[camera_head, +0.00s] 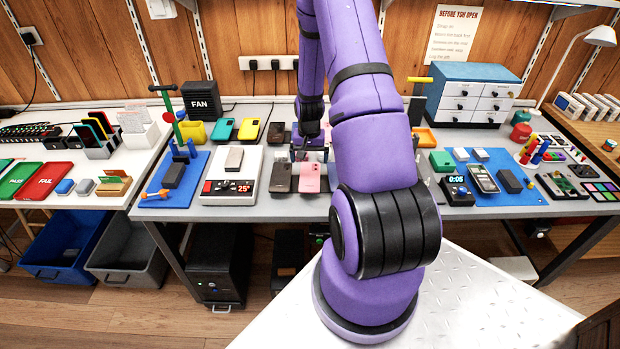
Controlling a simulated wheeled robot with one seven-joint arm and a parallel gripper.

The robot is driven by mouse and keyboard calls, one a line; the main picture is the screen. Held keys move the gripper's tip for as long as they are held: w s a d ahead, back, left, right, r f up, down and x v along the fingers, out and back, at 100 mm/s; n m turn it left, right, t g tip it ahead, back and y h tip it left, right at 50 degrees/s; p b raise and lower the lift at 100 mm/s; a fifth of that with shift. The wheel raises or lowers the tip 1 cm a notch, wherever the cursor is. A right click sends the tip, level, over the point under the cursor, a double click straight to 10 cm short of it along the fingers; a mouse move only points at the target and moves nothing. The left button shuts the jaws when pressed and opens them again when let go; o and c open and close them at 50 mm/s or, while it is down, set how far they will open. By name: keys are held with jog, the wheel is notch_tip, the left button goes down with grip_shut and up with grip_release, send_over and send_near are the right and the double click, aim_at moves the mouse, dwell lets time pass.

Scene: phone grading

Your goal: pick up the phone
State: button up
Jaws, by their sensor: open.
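Several phones lie on the grey workbench (258,205); the picture does not show which one the task means. A pink phone (310,179) and a dark phone (282,178) lie side by side near the bench's middle. Behind them are a teal phone (222,129), a yellow phone (249,129) and dark phones (277,133). My gripper (306,153) is small in view, pointing down close above or behind the pink phone. It is open, with nothing visible between its fingers. My purple arm hides part of the bench to the right of it.
Further left is a blue mat (176,197) with a clamp stand. On the right are another blue mat (488,190) with devices and a drawer cabinet (470,100). The bench's front strip is mostly clear.

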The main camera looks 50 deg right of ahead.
aim_at(310, 176)
jog(key=shift+d+f, duration=0.1)
jog(key=shift+f, duration=3.6)
jog(key=c, duration=1)
